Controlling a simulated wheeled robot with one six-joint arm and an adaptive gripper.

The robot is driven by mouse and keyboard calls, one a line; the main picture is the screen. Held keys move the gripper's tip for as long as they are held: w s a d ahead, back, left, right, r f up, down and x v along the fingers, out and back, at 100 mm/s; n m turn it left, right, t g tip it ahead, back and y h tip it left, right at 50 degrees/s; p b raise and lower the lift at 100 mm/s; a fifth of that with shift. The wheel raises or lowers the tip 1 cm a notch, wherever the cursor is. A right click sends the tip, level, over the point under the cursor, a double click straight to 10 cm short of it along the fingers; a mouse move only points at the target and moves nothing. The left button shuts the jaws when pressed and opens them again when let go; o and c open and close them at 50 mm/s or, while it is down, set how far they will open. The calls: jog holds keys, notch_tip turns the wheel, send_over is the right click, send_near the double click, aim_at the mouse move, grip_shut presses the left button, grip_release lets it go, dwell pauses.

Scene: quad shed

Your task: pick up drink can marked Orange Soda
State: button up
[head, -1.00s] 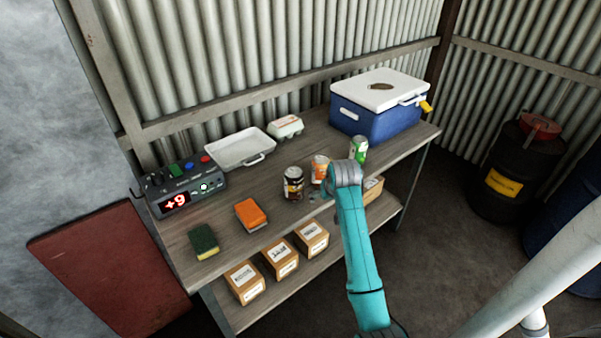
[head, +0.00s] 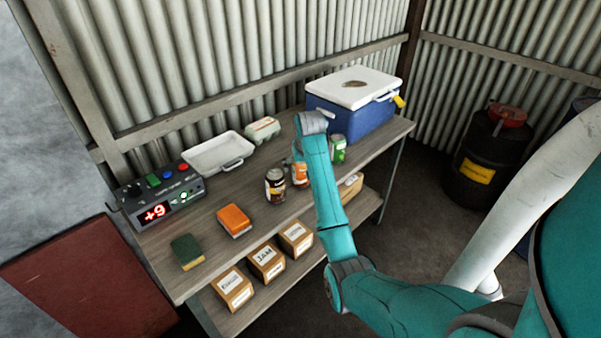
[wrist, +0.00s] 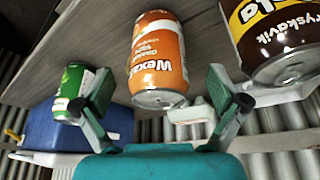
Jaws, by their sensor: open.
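The orange and white drink can (head: 300,174) stands on the wooden bench (head: 205,213), partly behind my arm in the head view. In the wrist view, which looks upside down, the orange can (wrist: 158,58) shows between and beyond my fingers; its small print seems to read orange soda. My gripper (wrist: 160,92) is open and empty, with a finger on each side of the can's outline. I cannot tell whether either finger touches it. In the head view my gripper is mostly hidden by my teal arm.
A brown and yellow can (head: 275,185) stands close left of the orange can, and a green can (head: 338,149) to its right. A blue cooler (head: 345,118), egg carton (head: 262,130) and white tray (head: 196,159) stand behind.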

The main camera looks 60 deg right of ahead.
jog(key=shift+x, duration=2.7)
jog(key=shift+s, duration=0.15)
jog(key=c, duration=1.5)
